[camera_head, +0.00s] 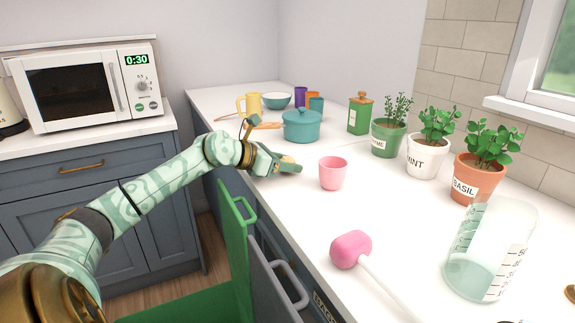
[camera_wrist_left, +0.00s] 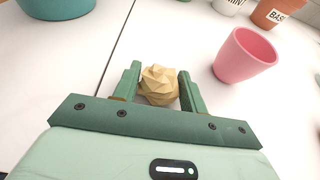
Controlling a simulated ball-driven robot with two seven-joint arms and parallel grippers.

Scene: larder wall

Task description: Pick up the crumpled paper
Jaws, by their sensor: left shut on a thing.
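The crumpled paper (camera_wrist_left: 160,85) is a tan, faceted ball between the fingers of my left gripper in the left wrist view. My left gripper (camera_wrist_left: 158,88) is shut on it, with a green finger on each side. In the head view my left gripper (camera_head: 287,166) is low over the white counter near its front edge, just left of the pink cup. The paper is hard to make out there. I cannot tell whether the paper touches the counter. My right gripper is not in view.
A pink cup (camera_head: 333,174) stands close to the right of my left gripper; a teal pot (camera_head: 301,127) is behind. Potted herbs, a clear measuring jug (camera_head: 480,262) and a pink-headed mallet (camera_head: 351,249) are to the right.

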